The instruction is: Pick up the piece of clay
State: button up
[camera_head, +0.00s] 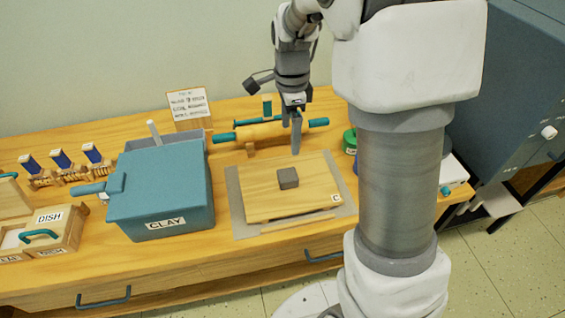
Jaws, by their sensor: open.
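The piece of clay (288,178) is a small dark grey block. It lies near the middle of a wooden board (262,208) marked "C". My gripper (296,150) points down above the far edge of the board, behind the clay and slightly right of it in the picture. It is open and apart from the clay, with nothing seen between its fingers. The gap between the fingers is hard to see from this angle.
A blue bin labelled "CLAY" (160,190) stands left of the board. A rolling pin with teal handles (262,131) rests behind it. A green container (349,141) is to the right. A wooden dish box (45,232) sits at the far left. My arm covers the table's right part.

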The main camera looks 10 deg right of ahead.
jog(key=b, duration=0.2)
send_over(288, 178)
notch_tip(288, 178, down, 11)
jog(key=shift+s+d+r, duration=0.15)
jog(key=shift+r, duration=0.05)
jog(key=shift+f+b, duration=0.35)
jog(key=shift+f, duration=2.3)
jog(key=shift+c, duration=0.3)
jog(key=shift+w, duration=0.2)
grip_shut()
jog(key=shift+r, duration=0.15)
